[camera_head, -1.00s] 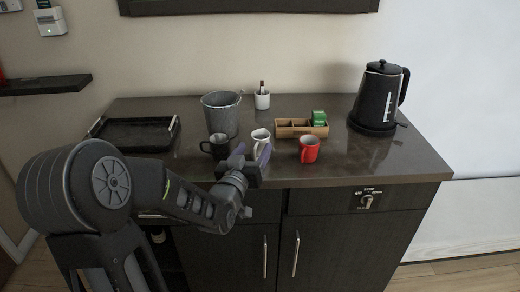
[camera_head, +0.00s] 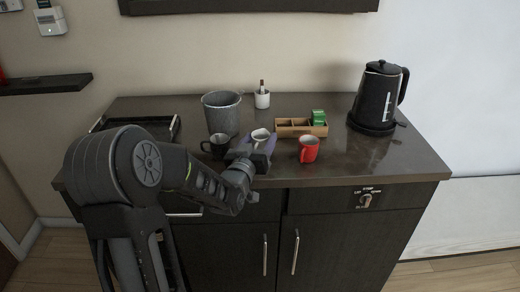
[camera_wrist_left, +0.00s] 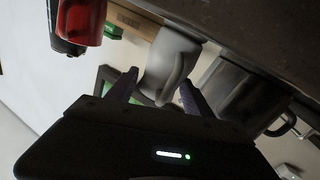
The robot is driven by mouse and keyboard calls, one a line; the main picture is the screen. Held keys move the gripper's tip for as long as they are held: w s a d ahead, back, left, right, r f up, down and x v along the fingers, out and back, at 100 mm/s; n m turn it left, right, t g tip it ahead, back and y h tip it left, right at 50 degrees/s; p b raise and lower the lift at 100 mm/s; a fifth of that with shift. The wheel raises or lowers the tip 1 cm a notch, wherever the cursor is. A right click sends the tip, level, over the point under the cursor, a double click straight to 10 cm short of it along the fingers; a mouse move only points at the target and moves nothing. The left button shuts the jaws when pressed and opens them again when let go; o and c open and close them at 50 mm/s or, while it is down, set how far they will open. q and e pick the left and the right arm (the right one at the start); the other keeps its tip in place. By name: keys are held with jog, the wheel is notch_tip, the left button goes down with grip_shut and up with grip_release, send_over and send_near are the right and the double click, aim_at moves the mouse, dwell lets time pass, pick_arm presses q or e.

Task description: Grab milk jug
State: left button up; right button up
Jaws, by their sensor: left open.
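The white milk jug (camera_head: 260,135) stands on the dark counter between a black mug (camera_head: 216,147) and a red mug (camera_head: 308,151). My left gripper (camera_head: 257,151) is open at the near side of the jug. In the left wrist view the jug (camera_wrist_left: 172,62) shows between and just beyond the two fingertips of the gripper (camera_wrist_left: 160,84), with one finger on each side. I cannot tell whether the fingers touch it. The fingers hide the jug's lower part in the head view. My right gripper is not in view.
A grey bucket (camera_head: 221,117) stands behind the black mug. A wooden box (camera_head: 294,130) with green packets is behind the red mug. A black kettle (camera_head: 378,98) is at the right. A black tray (camera_head: 172,130) is at the left, partly behind my arm. The front right counter is clear.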

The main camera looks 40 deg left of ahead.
pick_arm(q)
grip_shut()
dwell(0.6)
